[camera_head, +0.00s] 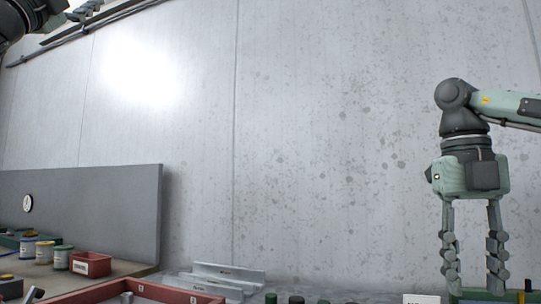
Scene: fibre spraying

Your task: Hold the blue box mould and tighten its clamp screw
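My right gripper (474,288) hangs pointing down at the right of the view. Its two jointed fingers are spread apart with nothing visible between them. The fingertips come down to the bottom edge of the picture, near a white card (421,299). Only a dark part of my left arm (25,18) shows in the top left corner. A small pale green piece (86,8) beside it may belong to the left gripper, but its fingers cannot be made out. I cannot make out the blue box mould or its clamp screw.
A red-rimmed tray (95,293) lies at the bottom left. Behind it are a small red bin (90,264), several jars (62,258) and a grey upright panel (100,205). Pale angled strips (228,274) and dark caps (296,300) line the bottom. The space before the wall is clear.

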